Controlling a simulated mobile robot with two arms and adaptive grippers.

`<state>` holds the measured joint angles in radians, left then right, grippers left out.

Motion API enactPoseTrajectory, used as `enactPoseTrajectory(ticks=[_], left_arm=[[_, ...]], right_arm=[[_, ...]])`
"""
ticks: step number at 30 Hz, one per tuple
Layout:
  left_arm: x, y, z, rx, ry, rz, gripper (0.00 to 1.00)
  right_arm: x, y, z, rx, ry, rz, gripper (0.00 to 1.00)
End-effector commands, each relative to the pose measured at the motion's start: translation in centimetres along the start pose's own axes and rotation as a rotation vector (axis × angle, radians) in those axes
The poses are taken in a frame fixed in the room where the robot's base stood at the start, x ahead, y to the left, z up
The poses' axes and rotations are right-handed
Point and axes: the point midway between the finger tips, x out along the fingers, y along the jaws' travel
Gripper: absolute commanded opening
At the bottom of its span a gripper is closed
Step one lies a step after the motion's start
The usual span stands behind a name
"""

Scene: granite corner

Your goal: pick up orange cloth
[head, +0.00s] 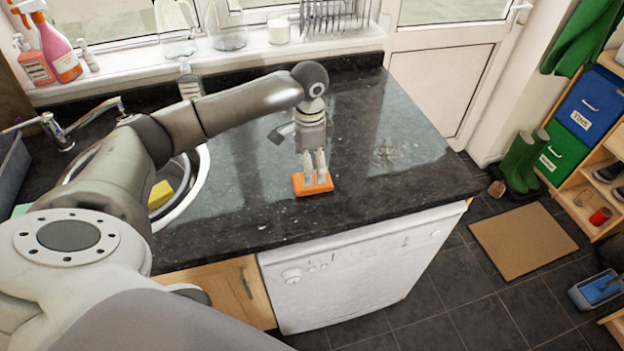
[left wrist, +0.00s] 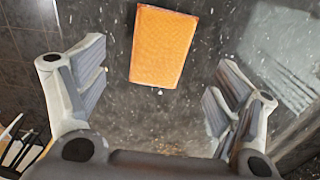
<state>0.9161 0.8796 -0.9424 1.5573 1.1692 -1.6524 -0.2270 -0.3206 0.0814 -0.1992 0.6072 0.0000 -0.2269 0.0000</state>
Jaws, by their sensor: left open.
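The orange cloth (head: 313,187) lies flat as a small folded rectangle on the dark granite worktop (head: 400,180), near its front edge. My left gripper (head: 315,176) points down over the cloth in the head view; its fingertips overlap the cloth there, and I cannot tell if they touch it. In the left wrist view the cloth (left wrist: 162,46) lies at the top middle, beyond the two spread fingers. My left gripper (left wrist: 160,95) is open, with nothing between its fingers. My right gripper is not in view.
A round sink with a yellow sponge (head: 160,194) and a tap (head: 62,135) lies left of the cloth. A white dishwasher (head: 355,270) is below the worktop's front edge. Bottles and glass jars (head: 228,35) stand on the windowsill.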

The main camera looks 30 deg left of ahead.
Motion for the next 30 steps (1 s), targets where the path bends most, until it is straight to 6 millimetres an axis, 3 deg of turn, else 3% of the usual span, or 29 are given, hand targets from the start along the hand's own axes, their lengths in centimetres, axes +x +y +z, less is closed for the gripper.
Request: enactPoseTrajectory(ticks=[4, 10, 13, 21, 30], left_arm=[[1.1, 0.2, -0.1, 0.0, -0.003, 0.003, 0.86], [4.2, 0.3, -0.2, -0.001, -0.003, 0.002, 0.86], [5.1, 0.3, -0.2, 0.0, -0.001, 0.001, 0.86], [5.5, 0.3, -0.2, 0.001, 0.0, 0.0, 0.86], [5.5, 0.2, -0.2, 0.001, 0.0, -0.001, 0.47]], right_arm=[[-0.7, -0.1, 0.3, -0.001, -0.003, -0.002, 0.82], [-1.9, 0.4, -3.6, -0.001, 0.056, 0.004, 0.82], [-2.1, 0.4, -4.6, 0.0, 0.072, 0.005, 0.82], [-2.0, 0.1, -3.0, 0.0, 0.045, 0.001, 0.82], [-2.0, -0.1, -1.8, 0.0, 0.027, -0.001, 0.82]])
